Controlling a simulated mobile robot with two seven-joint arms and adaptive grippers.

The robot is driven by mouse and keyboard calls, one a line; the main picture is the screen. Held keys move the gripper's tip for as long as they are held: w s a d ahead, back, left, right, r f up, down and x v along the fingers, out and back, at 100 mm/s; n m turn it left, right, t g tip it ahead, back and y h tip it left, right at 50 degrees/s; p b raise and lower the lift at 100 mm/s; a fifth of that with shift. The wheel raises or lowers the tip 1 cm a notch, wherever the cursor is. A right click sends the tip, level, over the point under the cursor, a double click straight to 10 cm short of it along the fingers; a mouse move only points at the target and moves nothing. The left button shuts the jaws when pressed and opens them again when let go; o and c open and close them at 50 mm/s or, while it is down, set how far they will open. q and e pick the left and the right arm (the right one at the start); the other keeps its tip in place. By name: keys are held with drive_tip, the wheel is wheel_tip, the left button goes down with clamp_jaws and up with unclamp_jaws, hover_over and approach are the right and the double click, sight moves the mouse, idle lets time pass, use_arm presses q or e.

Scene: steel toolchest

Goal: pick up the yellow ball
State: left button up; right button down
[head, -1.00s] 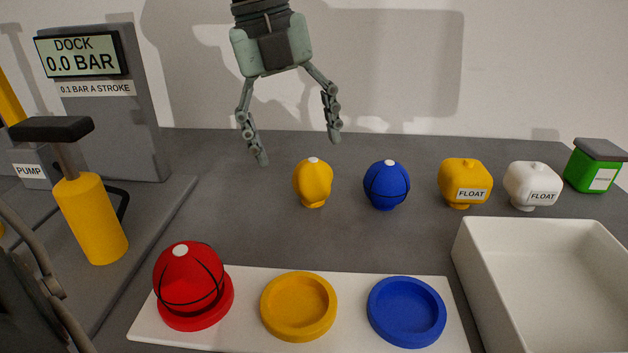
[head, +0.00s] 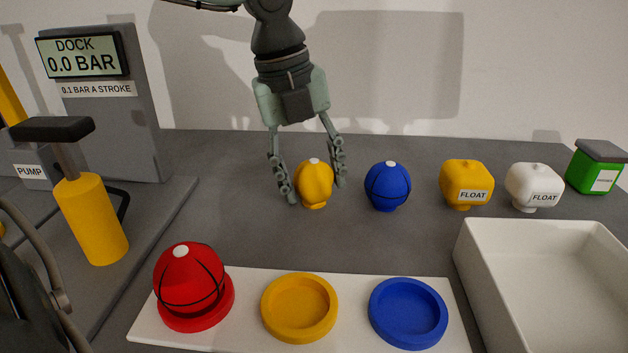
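The yellow ball (head: 314,182) has a white cap on top and stands on the grey bench, left of the blue ball. It looks a little narrow and lopsided. My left gripper (head: 317,192) points down over it, with one finger on each side of the ball. The fingers are apart, and a small gap shows at the left finger; I cannot tell whether the right finger touches. At the lower left edge, a dark arm part of mine shows, but I cannot make out my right gripper's fingertips.
The blue ball (head: 387,187) stands close to the right finger. Yellow float (head: 467,183) and white float (head: 533,186) stand further right. In front are the red ball (head: 188,279), yellow dish (head: 299,336), blue dish (head: 407,342) and white bin (head: 490,295). The pump (head: 91,220) is left.

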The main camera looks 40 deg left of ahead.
use_arm(q)
drive_tip(key=c, duration=0.4)
